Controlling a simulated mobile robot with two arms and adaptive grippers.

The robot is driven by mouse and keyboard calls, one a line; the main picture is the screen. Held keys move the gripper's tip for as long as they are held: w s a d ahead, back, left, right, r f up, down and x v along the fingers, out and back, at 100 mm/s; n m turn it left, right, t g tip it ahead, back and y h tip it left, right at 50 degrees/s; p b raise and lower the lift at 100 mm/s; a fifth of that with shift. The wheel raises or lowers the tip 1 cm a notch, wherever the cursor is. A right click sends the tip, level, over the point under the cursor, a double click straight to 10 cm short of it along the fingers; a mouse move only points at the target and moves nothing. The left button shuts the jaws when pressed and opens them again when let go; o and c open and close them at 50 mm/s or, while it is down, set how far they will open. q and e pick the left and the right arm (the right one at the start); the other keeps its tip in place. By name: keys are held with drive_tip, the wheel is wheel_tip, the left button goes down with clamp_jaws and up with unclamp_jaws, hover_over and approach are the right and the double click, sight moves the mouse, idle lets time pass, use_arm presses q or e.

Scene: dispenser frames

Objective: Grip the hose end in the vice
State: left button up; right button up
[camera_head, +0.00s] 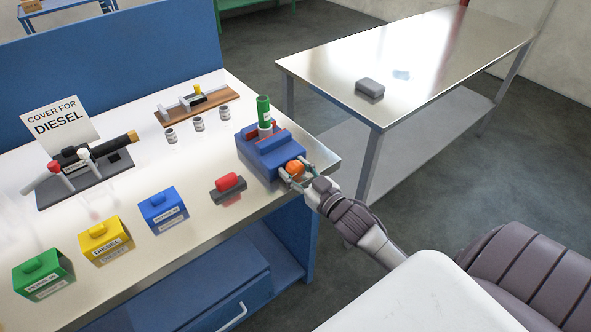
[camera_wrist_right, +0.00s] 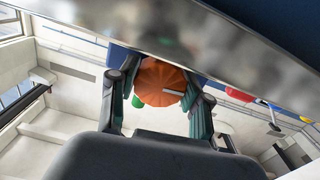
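The blue vice (camera_head: 262,160) stands at the right end of the workbench. The green hose end (camera_head: 263,108), with a white band low on it, stands upright at the vice's red-edged jaws. I cannot tell how tightly the jaws close on it. An orange knob (camera_head: 296,167) is on the vice's front. My right gripper (camera_head: 291,173) has its fingers on either side of this knob. In the right wrist view the orange knob (camera_wrist_right: 160,82) fills the space between the fingertips, which seem to touch it. My left gripper is not in view.
The workbench (camera_head: 200,222) also holds a red-topped block (camera_head: 229,186), blue (camera_head: 163,208), yellow (camera_head: 105,240) and green (camera_head: 42,270) boxes, small jars, a wooden rack (camera_head: 197,104) and a diesel sign (camera_head: 58,122). A steel table (camera_head: 440,60) stands behind to the right.

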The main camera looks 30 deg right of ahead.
drive_tip(key=shift+c, duration=1.3)
drive_tip(key=shift+r+m+p, duration=0.3)
drive_tip(key=shift+m+p, duration=0.7)
drive_tip(key=shift+p, duration=0.15)
drive_tip(key=shift+f+m+p, duration=0.1)
drive_tip(key=shift+m+p, duration=0.25)
drive_tip(key=shift+m, duration=0.15)
drive_tip(key=shift+f+m, duration=0.2)
drive_tip(key=shift+m, duration=0.3)
drive_tip(key=o, duration=1.2)
drive_tip(key=shift+c, duration=0.2)
